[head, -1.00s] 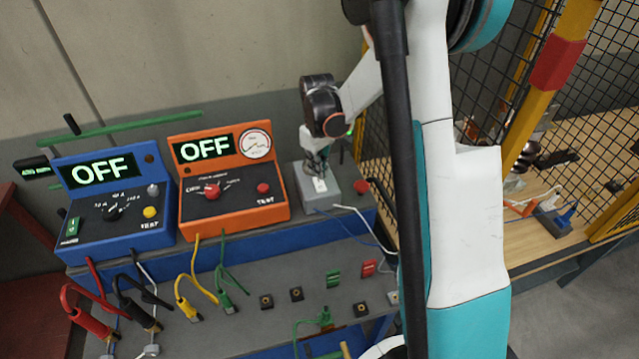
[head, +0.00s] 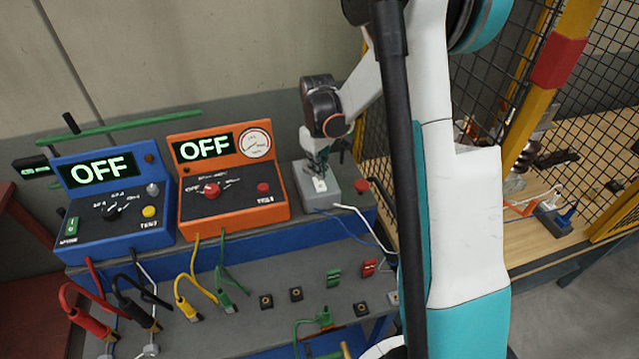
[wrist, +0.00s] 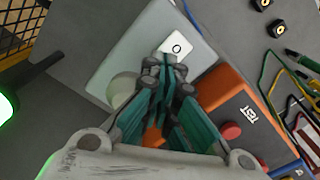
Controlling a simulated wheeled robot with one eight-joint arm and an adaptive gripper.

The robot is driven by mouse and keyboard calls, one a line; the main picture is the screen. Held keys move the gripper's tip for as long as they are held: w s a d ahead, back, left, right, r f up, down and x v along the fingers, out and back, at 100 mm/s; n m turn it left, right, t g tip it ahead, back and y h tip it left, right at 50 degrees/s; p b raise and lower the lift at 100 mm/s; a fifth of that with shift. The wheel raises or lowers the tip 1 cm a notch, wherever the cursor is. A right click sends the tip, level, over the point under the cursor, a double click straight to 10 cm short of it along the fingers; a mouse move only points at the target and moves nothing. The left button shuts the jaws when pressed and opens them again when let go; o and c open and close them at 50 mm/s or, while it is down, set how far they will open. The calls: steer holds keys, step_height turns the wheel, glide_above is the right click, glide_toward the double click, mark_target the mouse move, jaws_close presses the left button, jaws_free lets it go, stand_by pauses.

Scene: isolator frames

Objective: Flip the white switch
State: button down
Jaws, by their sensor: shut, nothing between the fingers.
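The white switch (head: 320,185) is a small rocker on top of a grey box (head: 328,199) at the right end of the bench shelf. In the wrist view the switch (wrist: 178,46) shows a round mark on its exposed end. My gripper (head: 318,168) is above the box, pointing down at the switch. In the wrist view my gripper (wrist: 168,60) is shut and empty, its fingertips at the near edge of the switch. The fingertips hide that end of the switch. I cannot tell whether they touch it.
An orange tester (head: 235,205) stands just left of the grey box, and a blue tester (head: 115,228) is farther left; both displays read OFF. A red button (head: 361,185) is right of the box. Cables hang in front. A mesh fence (head: 590,75) stands at the right.

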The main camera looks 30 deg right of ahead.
steer(key=shift+f+b, duration=0.7)
steer(key=shift+f, duration=0.2)
stand_by(0.4)
steer(key=shift+r, duration=0.15)
steer(key=shift+r+p, duration=1.85)
steer(key=shift+r, duration=1.55)
